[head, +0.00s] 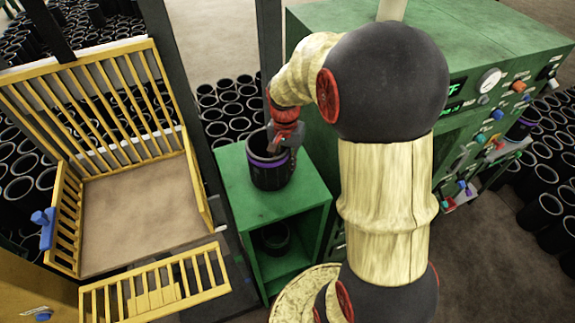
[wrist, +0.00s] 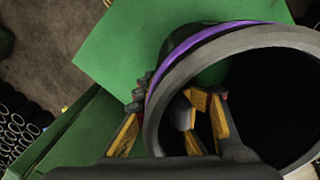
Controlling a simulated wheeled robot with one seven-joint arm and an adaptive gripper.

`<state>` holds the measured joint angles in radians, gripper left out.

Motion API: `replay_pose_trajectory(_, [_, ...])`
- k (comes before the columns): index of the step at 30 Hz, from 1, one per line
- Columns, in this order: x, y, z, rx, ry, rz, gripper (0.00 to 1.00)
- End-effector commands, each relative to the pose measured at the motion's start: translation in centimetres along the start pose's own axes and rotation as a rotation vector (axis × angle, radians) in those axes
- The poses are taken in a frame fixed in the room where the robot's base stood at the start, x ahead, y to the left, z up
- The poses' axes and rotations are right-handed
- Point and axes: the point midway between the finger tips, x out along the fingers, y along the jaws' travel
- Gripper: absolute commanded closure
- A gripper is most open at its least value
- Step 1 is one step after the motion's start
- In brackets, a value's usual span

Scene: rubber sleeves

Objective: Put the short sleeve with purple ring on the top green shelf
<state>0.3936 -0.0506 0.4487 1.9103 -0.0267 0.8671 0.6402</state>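A short black sleeve with a purple ring (head: 270,174) stands upright over the top of the green shelf (head: 311,192), near its back left. It looks to be resting there, though its base contact is not clear. My gripper (head: 286,147) is at its rim. In the wrist view the sleeve's grey rim (wrist: 158,118) and purple ring (wrist: 200,40) are close. My gripper (wrist: 165,108) straddles the wall, one finger outside and one inside. Whether both fingers press on the wall cannot be told.
Another dark sleeve (head: 275,237) sits in the shelf's lower compartment. A yellow slatted crate (head: 150,215) stands at left, and a green control panel (head: 480,130) at right. Many black sleeves (head: 225,100) stand on the floor behind.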

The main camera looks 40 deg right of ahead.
Motion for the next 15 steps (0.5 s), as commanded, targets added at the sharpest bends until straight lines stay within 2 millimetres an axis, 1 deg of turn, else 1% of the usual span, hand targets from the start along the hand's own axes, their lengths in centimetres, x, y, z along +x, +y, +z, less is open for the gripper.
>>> replay_pose_trajectory(2, [0.01,0.02,0.01,0.0,0.0,0.0,0.86])
replay_pose_trajectory(15, [0.02,0.03,0.03,0.0,-0.001,0.001,0.61])
